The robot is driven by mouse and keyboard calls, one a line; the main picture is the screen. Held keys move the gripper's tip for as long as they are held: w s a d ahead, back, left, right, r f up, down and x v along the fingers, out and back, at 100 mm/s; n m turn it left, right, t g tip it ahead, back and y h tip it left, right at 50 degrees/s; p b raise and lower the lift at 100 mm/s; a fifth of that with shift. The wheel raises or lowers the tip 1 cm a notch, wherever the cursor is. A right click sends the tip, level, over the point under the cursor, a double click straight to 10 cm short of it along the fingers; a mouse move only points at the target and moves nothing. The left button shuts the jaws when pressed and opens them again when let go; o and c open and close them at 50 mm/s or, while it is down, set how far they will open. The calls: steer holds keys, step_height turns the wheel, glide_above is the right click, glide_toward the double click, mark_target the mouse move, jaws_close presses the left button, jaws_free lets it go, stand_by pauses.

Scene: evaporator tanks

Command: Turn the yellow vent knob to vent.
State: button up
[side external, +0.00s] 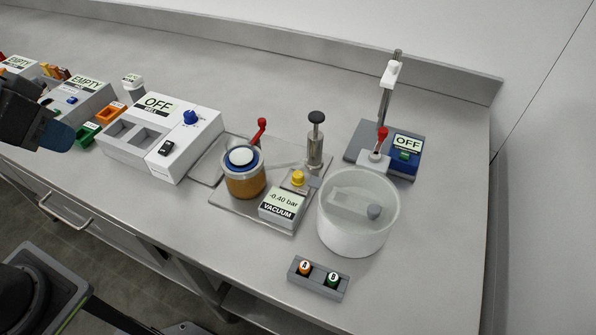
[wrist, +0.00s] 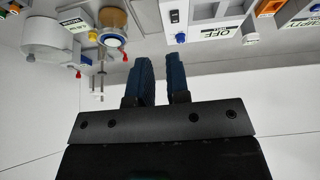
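In the wrist view the yellow knob (wrist: 92,36) is small, at the upper left. My gripper (wrist: 161,60) shows two dark blue fingers with a gap between them and nothing held. In the side view only part of my gripper (side external: 55,137) shows at the left edge, far from the knob.
A jar with brown contents (side external: 244,182) stands left of the gauge box, with a black-topped pump (side external: 315,145) behind it. A white tub (side external: 359,238) is close on the right. A vial rack (side external: 319,279) lies in front. A white OFF box (side external: 160,135) stands further left.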

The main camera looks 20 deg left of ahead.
steer(key=o, duration=0.4)
steer(key=shift+n+g+h, duration=0.3)
steer(key=shift+n+g, duration=0.2)
steer(key=shift+g, duration=0.1)
steer(key=w+d+r, duration=0.1)
steer(key=w, duration=0.1)
steer(key=w+d+r, duration=0.1)
steer(key=w, duration=0.1)
steer(key=w+d+r, duration=0.1)
steer(key=w, duration=0.2)
steer(key=shift+d+r, duration=0.2)
steer(key=shift+o, duration=1)
steer(key=w+d+n+g, duration=0.1)
steer(key=w+d, duration=0.4)
steer(key=w, duration=0.3)
steer(key=shift+d+g, duration=0.3)
steer(key=shift+d, duration=0.1)
steer(key=n+g+y, duration=0.1)
steer(key=n+g, duration=0.2)
glide_above(299, 174)
step_height(299, 174, down, 11)
step_height(299, 174, down, 14)
steer(key=shift+c, duration=0.3)
